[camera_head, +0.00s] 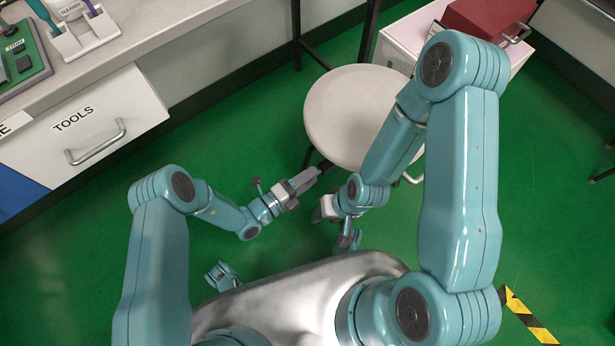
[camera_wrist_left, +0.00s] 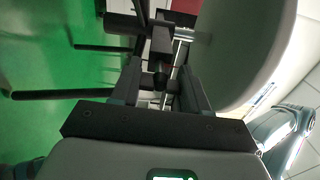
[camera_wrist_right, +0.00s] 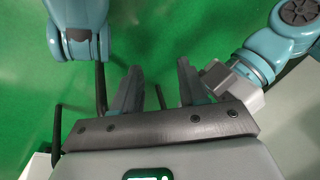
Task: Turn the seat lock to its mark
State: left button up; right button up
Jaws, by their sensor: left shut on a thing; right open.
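The stool with its round pale seat (camera_head: 355,112) stands in front of me. The seat's underside and edge (camera_wrist_left: 255,55) fill the right of the left wrist view. My left gripper (camera_head: 308,178) is at the seat's near edge; in the left wrist view (camera_wrist_left: 165,75) its fingers are shut on the dark seat lock (camera_wrist_left: 160,50), under the seat beside a metal rod (camera_wrist_left: 181,48). The head view hides the lock. I cannot make out its mark. My right gripper (camera_head: 322,210) is open and empty below the seat's near edge; its spread fingers show in the right wrist view (camera_wrist_right: 158,82).
A bench with a TOOLS drawer (camera_head: 85,125) is at the left. A pale cabinet (camera_head: 405,42) carrying a red box (camera_head: 487,22) stands behind the stool. Dark stool legs (camera_wrist_left: 60,93) reach out under the seat. Green floor (camera_head: 550,160) is open at the right.

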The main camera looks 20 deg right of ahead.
dwell(0.4)
pick_arm(q)
jog(key=o, duration=1.1)
jog(key=shift+c, duration=0.2)
